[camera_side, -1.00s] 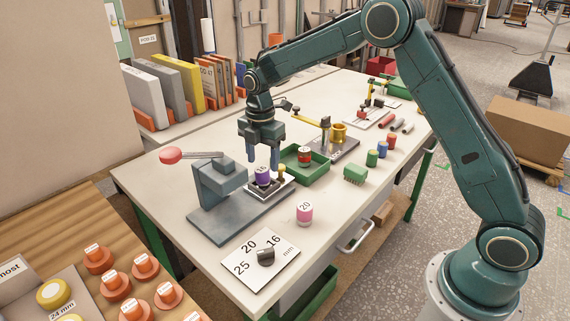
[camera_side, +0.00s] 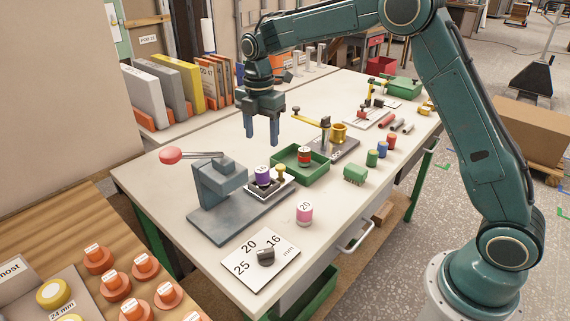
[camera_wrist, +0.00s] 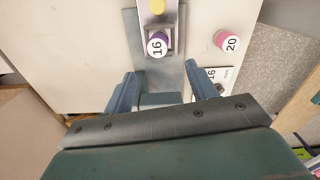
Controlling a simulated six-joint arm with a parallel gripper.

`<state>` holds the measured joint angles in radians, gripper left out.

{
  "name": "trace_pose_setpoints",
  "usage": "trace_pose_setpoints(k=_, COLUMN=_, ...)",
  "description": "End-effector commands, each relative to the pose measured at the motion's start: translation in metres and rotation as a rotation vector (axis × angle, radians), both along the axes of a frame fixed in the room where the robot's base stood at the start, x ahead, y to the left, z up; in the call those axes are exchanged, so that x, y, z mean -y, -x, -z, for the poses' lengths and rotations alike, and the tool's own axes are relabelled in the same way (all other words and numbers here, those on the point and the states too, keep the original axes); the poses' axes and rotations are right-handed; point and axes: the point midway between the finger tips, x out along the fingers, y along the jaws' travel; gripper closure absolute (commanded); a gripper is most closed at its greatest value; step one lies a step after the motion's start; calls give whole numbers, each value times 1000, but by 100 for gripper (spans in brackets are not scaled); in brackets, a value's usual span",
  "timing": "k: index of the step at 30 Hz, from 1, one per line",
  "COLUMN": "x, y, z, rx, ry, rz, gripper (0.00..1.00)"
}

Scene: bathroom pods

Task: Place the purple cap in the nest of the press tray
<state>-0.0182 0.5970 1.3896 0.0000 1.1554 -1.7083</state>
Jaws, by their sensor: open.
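The purple cap (camera_side: 262,175) stands upright on the small press tray (camera_side: 282,188) in front of the grey lever press. My gripper (camera_side: 262,141) is open and empty, in the air above and behind the tray, clear of the cap. Its two fingers also show in the wrist view (camera_wrist: 158,92), apart from the cap. Whether the cap is fully seated cannot be told.
The grey press (camera_side: 219,187) with its red-knobbed lever stands left of the tray. A green bin (camera_side: 300,172) holding a red cap is behind right. A pink cap marked 20 (camera_side: 304,212) and a size plate (camera_side: 262,262) with a dark knob are in front.

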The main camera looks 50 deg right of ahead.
Motion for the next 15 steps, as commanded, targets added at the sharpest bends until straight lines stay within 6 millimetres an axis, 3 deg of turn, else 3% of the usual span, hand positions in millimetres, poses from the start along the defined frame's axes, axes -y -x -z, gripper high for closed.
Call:
trace_pose_setpoints(k=8, x=0, y=1, z=-2, rx=2, ry=0, rz=8, gripper=43)
trace_pose_setpoints(k=15, x=1, y=18, z=-25, rx=33, ry=-2, rz=105, gripper=43)
